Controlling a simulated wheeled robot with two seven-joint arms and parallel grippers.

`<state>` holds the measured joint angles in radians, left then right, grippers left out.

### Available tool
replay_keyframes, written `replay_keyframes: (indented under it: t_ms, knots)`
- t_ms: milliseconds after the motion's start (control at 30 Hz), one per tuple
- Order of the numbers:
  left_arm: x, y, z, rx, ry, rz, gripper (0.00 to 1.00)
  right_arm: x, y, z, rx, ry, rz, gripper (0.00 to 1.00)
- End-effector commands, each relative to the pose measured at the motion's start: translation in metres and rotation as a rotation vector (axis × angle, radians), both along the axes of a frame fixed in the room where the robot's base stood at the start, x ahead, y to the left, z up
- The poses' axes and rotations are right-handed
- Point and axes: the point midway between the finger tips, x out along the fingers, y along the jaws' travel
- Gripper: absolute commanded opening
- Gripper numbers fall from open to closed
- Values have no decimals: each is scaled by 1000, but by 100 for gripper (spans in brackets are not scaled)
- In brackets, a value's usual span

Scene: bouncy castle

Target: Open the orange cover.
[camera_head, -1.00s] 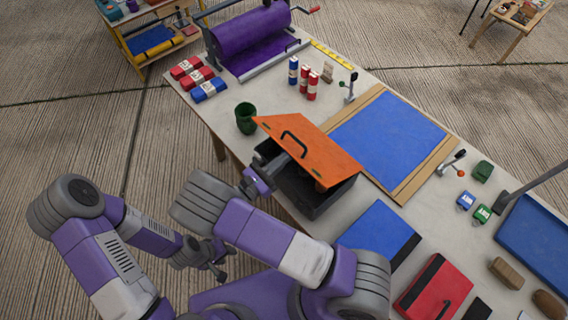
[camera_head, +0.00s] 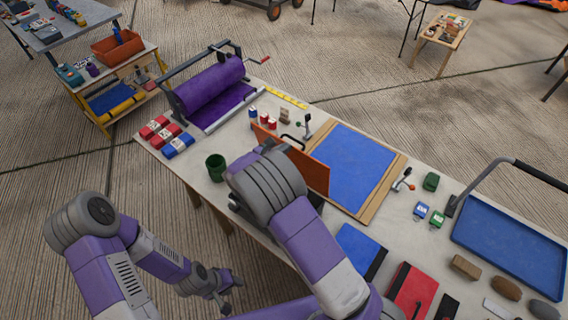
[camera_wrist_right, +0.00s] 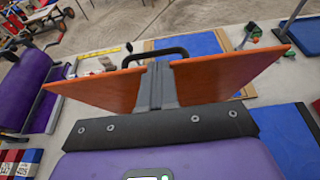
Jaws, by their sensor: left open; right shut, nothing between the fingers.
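The orange cover (camera_head: 316,172) stands steeply raised on the far side of its dark box (camera_head: 316,200); my right arm hides most of the box. The cover's black handle (camera_head: 292,141) is on its far face. In the right wrist view the cover (camera_wrist_right: 228,76) spans the middle, with the handle (camera_wrist_right: 155,55) behind its top edge. My right gripper (camera_wrist_right: 156,72) is shut and empty, in front of the cover's near face; whether it touches is unclear. In the head view my arm hides it. My left gripper (camera_head: 224,292) is open and empty, low beside the table.
A green cup (camera_head: 215,167) stands left of the box. A blue mat on a wooden board (camera_head: 345,165) lies behind it. A purple roller press (camera_head: 215,92) is at the far left. Blue and red folders (camera_head: 412,288) lie to the right.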

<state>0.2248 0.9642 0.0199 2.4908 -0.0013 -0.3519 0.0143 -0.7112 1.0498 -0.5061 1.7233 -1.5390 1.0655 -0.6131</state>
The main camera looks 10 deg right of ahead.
Motion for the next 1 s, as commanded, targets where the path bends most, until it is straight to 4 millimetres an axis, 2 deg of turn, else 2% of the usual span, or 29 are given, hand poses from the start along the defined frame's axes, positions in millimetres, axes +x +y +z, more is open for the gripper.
replay_keyframes:
  t_ms: [200, 400, 1000]
  knots:
    - [0, 0, -1, 0, 0, 0, 43, 18, -16, 6, 0, -2, 7, 0]
    - [0, 0, -1, 0, 0, 0, 43, 25, -24, 9, -1, -1, 9, 0]
    - [0, 0, -1, 0, 0, 0, 43, 25, -22, 9, 0, -1, 11, 0]
